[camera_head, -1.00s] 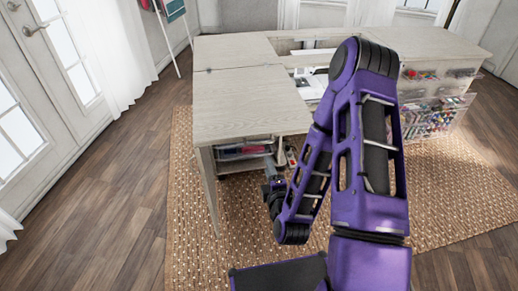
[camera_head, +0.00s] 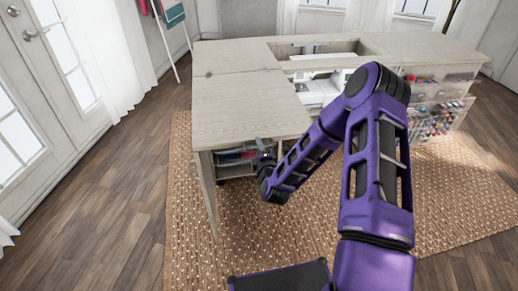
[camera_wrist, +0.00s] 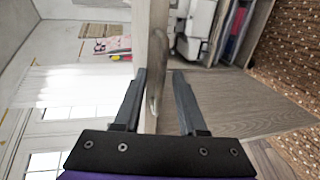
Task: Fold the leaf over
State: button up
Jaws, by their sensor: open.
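The leaf (camera_head: 245,105) is a pale wood panel, lying flat at the near left of the sewing cabinet (camera_head: 425,44). In the wrist view, which is turned sideways, the leaf's edge (camera_wrist: 156,75) runs as a narrow upright strip. My gripper (camera_wrist: 160,72) is open, with the leaf's edge between its two fingers, one on each side. I cannot tell whether either finger touches it. In the head view, the gripper is small and mostly hidden by my arm, close to the leaf's near edge.
A white sewing machine (camera_head: 325,92) sits in the cabinet's opening. Clear drawers of coloured spools (camera_head: 430,118) stand at the right. A shelf unit (camera_head: 235,157) is under the leaf. Open rug (camera_head: 440,205) surrounds the near side; a door (camera_head: 40,85) is far left.

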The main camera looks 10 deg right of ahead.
grip_shut()
dwell(1.4)
